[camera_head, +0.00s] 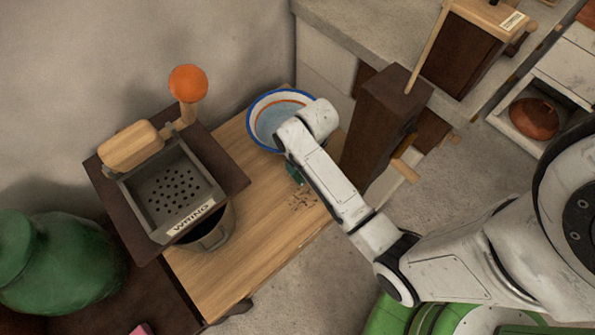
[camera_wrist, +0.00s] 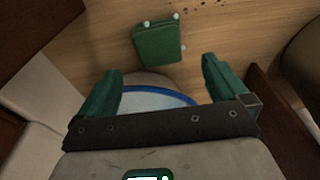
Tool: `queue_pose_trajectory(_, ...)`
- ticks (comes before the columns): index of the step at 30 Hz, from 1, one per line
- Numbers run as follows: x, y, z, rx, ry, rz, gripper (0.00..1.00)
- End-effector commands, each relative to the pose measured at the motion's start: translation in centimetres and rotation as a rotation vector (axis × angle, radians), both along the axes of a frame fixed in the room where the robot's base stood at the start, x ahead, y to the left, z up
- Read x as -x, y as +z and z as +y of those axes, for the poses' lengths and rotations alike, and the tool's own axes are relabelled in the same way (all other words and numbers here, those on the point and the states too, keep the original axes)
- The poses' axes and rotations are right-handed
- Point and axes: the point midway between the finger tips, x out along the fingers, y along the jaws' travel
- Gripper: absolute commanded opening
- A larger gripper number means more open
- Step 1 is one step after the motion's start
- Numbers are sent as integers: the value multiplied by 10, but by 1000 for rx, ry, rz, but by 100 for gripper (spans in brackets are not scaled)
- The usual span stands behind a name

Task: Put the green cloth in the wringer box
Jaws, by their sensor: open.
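The green cloth (camera_wrist: 158,45) is a small folded pad with pale dots at its corners. It lies on the wooden table top in the wrist view, ahead of my fingers and apart from them. My gripper (camera_wrist: 161,68) is open and empty, with its two green fingers spread. In the head view a small green patch (camera_head: 293,172) shows beside my arm; I cannot tell whether it is cloth or finger. The wringer box (camera_head: 172,188) is a grey tray with a perforated floor and a WRING label, at the left on a dark board.
A blue-rimmed basin (camera_head: 254,117) stands at the table's back, partly behind my arm. Dark crumbs (camera_head: 303,198) lie on the table. A tall dark wooden block (camera_head: 378,125) stands to the right. An orange knob (camera_head: 188,83) rises behind the wringer box. A green jar (camera_head: 62,262) stands left.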

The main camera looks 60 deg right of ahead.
Motion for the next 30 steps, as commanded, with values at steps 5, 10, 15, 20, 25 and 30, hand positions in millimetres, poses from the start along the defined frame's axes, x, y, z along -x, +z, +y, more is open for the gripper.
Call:
queue_pose_trajectory(5,-3,-23,-1,0,-1,1,100)
queue_pose_trajectory(10,-4,-34,-1,-1,0,2,100)
queue_pose_trajectory(15,-7,-60,-2,-1,-1,3,100)
queue_pose_trajectory(20,-10,-75,-2,0,0,1,100)
queue_pose_trajectory(25,-10,-78,-2,0,1,0,100)
queue_pose_trajectory(30,-10,-78,-2,0,1,0,95)
